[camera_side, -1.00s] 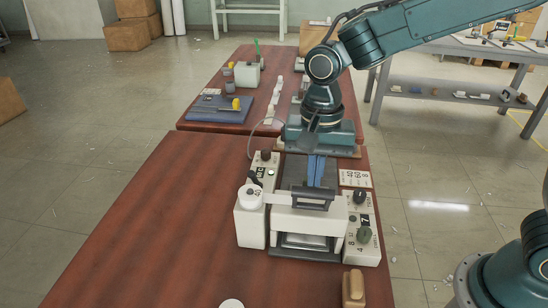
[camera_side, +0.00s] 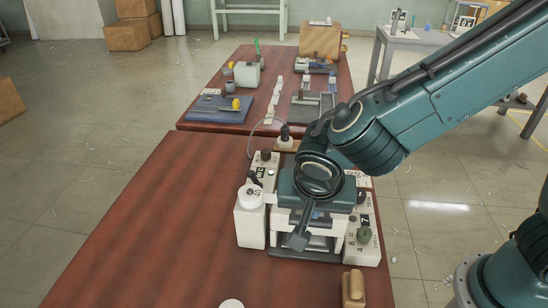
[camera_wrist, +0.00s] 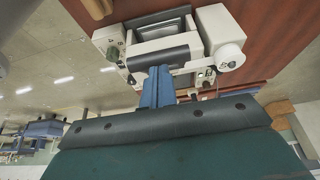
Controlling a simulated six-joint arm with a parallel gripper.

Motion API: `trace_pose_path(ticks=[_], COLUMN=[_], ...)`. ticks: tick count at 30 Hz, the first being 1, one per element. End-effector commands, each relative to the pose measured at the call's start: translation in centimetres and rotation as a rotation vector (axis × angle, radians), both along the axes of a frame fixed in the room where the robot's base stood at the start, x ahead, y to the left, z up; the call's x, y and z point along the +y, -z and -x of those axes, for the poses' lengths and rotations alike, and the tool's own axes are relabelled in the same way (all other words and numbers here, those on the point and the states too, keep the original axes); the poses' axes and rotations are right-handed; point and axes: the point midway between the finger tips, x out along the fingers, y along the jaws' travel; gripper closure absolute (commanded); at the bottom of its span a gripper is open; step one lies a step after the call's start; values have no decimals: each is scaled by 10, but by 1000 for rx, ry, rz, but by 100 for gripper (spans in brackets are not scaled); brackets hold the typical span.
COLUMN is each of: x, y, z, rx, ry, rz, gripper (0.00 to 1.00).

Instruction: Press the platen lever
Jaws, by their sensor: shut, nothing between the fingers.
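The white press machine (camera_side: 251,226) stands on the near red-brown table. In the wrist view it (camera_wrist: 202,78) shows a dark crossbar (camera_wrist: 158,59), which looks like the platen lever. My gripper (camera_wrist: 159,70) has its blue fingers shut and empty, with the tips at or just in front of the middle of this bar. I cannot tell whether they touch it. In the side view my wrist covers most of the bar and the fingers.
Dial panels flank the press, with a green knob (camera_side: 364,235) on the right. A tan block (camera_side: 353,287) lies in front. The table (camera_side: 140,235) is clear to the left. More tools lie on the table behind.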

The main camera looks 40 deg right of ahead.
Motion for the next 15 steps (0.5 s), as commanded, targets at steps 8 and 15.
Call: trace_pose_path(ticks=[8,15], x=[14,21], y=[25,44], z=[14,21], rx=[4,4], ry=[-3,-1], rz=[0,0], gripper=[100,100])
